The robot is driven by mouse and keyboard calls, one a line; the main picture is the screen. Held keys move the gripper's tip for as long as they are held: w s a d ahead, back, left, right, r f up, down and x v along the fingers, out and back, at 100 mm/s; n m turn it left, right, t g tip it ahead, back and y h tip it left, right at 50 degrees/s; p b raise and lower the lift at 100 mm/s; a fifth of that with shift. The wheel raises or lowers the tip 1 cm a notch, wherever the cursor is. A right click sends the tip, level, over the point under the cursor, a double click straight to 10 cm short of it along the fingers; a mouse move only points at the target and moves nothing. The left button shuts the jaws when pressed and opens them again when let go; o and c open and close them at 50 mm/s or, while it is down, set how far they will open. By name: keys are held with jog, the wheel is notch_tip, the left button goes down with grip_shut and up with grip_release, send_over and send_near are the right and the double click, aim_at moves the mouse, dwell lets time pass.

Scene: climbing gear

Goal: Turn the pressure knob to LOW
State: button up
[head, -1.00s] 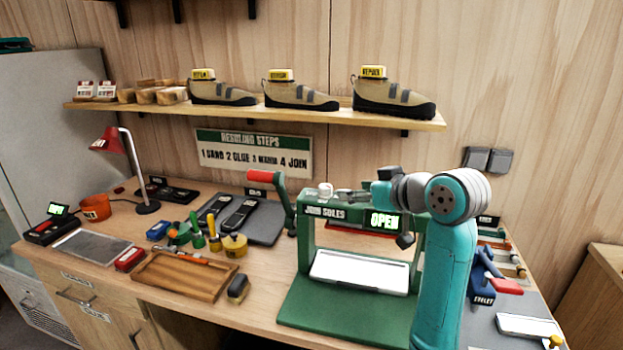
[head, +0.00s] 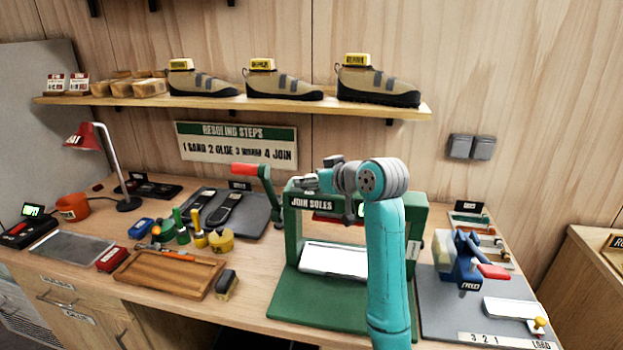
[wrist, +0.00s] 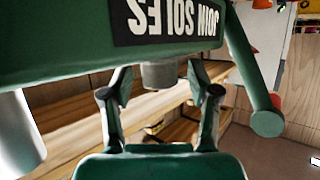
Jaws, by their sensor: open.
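The green press (head: 293,250) marked "JOIN SOLES" stands on the bench, its small display (head: 360,209) partly covered by my arm. My gripper (head: 308,184) is at the top of the press, above its sign. In the wrist view the sign is upside down, and my gripper (wrist: 160,82) is open with one finger on each side of a short grey cylinder (wrist: 158,76) at the beam's edge. I cannot tell whether this cylinder is the pressure knob or whether the fingers touch it. No LOW mark is readable.
A red-handled lever (head: 247,169) rises left of the press. A white plate (head: 334,260) lies in the press opening. A blue eyelet tool (head: 466,262) stands to the right. A shelf with shoes (head: 380,88) hangs behind. A wooden tray (head: 165,282) lies at left.

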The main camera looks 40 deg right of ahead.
jog(key=shift+w, duration=0.1)
grip_shut()
jog(key=shift+m+h, duration=0.3)
jog(key=shift+a+m+h, duration=0.15)
jog(key=shift+m+h, duration=0.75)
jog(key=shift+h, duration=0.1)
jog(key=m+g+h, duration=0.2)
jog(key=m+h, duration=0.1)
jog(key=shift+m+h, duration=0.3)
jog(key=shift+h, duration=0.1)
jog(key=m+g+h, duration=0.4)
jog(key=m+g, duration=0.1)
jog(key=m, duration=0.1)
jog(key=shift+f+h, duration=0.1)
jog(key=shift+h, duration=0.3)
jog(key=shift+g, duration=0.4)
